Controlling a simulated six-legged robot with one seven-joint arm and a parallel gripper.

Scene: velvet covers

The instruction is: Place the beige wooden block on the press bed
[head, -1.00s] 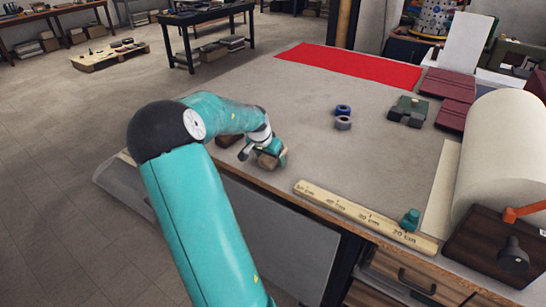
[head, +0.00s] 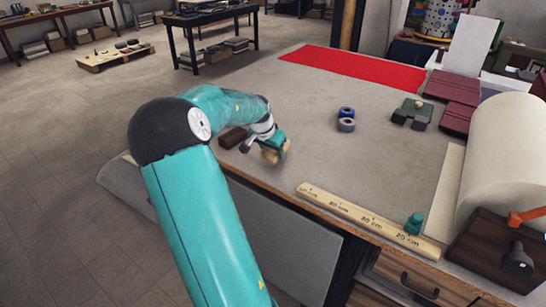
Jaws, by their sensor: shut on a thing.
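My gripper (head: 277,151) is low over the near left part of the grey workbench top (head: 300,110). It is shut on a small tan block (head: 269,156), which looks like the beige wooden block; the teal jaws partly hide it. I cannot tell whether the block touches the bench top. A low green blocky fixture (head: 411,114) stands at the back right of the bench and may be the press. A small beige spot shows on top of it, too small to identify.
A dark brown block (head: 232,138) lies left of my gripper. Two tape rolls (head: 346,119), a wooden ruler (head: 365,219), a teal knobbed piece (head: 413,223), maroon covers (head: 455,88) and a large paper roll (head: 508,155) surround clear bench space. Red cloth (head: 350,67) lies behind.

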